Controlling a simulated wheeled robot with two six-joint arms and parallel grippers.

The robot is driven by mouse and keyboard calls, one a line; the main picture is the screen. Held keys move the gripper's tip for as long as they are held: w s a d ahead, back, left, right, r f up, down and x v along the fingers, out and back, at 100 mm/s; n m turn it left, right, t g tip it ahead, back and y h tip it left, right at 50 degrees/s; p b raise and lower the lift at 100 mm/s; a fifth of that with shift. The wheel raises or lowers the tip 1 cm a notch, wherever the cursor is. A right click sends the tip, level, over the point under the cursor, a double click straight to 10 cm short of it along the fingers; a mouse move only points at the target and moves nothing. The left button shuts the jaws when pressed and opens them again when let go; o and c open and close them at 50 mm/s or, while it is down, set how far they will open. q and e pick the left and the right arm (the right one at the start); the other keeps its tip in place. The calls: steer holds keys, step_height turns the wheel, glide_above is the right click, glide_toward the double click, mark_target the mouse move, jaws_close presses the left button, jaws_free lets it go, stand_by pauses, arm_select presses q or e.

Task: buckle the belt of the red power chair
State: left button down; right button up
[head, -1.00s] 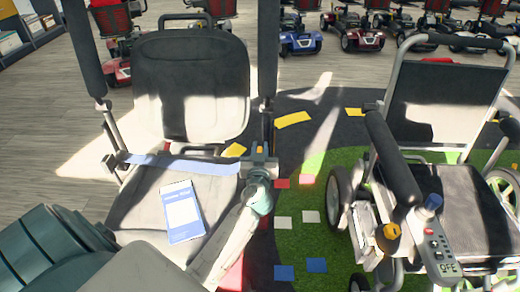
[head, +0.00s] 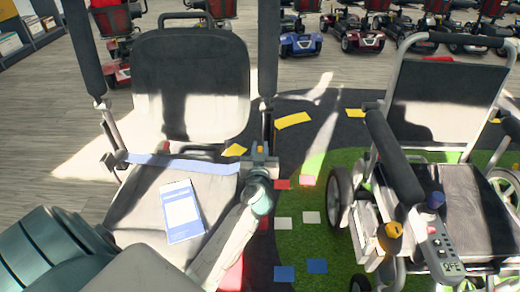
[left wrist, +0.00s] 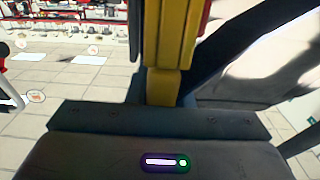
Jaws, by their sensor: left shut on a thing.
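The power chair on the left in the head view has a grey seat (head: 135,205), a dark backrest (head: 190,75) and red bodywork (head: 232,275) low at the front. Its pale blue belt (head: 180,163) runs across the seat from the left side to my left gripper. My left gripper (head: 258,165) is shut at the belt's right end, by the seat's right edge. The gripper hides the belt's end, and I cannot make out the buckle. Yellow finger parts (left wrist: 170,50) show in the left wrist view; the belt is not clear there. My right gripper is not in view.
A blue and white booklet (head: 183,212) lies on the seat. Raised dark armrests (head: 85,50) flank the backrest. A wheelchair (head: 445,105) with a control panel (head: 440,250) stands close on the right. Scooters (head: 360,32) line the back. Green mat (head: 300,245) lies between the chairs.

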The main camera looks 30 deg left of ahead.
arm_select(q)
steer(key=shift+s+f, duration=0.1)
steer(key=shift+f, duration=0.4)
steer(key=c, duration=1.7)
jaws_free()
steer(key=o, duration=0.5)
steer(key=shift+r, duration=0.1)
steer(key=v, duration=1)
steer(key=shift+s+d+b, duration=0.2)
steer(key=shift+d+b, duration=0.05)
steer(key=shift+b, duration=0.15)
